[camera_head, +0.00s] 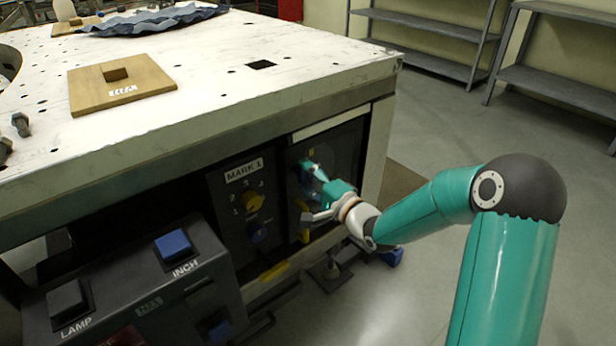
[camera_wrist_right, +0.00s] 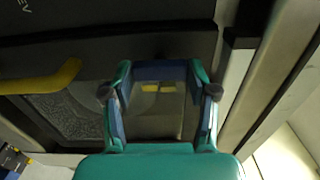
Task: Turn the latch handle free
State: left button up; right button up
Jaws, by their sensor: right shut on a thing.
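My right gripper (camera_head: 316,176) reaches in from the right to the dark door panel (camera_head: 345,150) under the white table top. It is shut on the latch handle, a small blue bar (camera_wrist_right: 160,71) that spans between its fingertips in the right wrist view. The fingers (camera_wrist_right: 160,105) stand apart by the bar's width. In the head view the gripper mostly covers the handle, so its exact angle is hard to tell. My left gripper is in neither view.
A yellow pull handle (camera_head: 304,228) is just below the gripper; it also shows in the wrist view (camera_wrist_right: 45,80). Left of it is the MARK 1 panel (camera_head: 243,172) with a yellow and a blue knob. A box with LAMP and INCH buttons (camera_head: 130,290) juts out at lower left.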

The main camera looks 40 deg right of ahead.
jog(key=shift+d+f, duration=0.1)
jog(key=shift+d, duration=0.1)
jog(key=o, duration=1)
jog(key=shift+o, duration=0.8)
jog(key=shift+a, duration=0.1)
jog(key=s, duration=1.2)
jog(key=shift+d, duration=0.45)
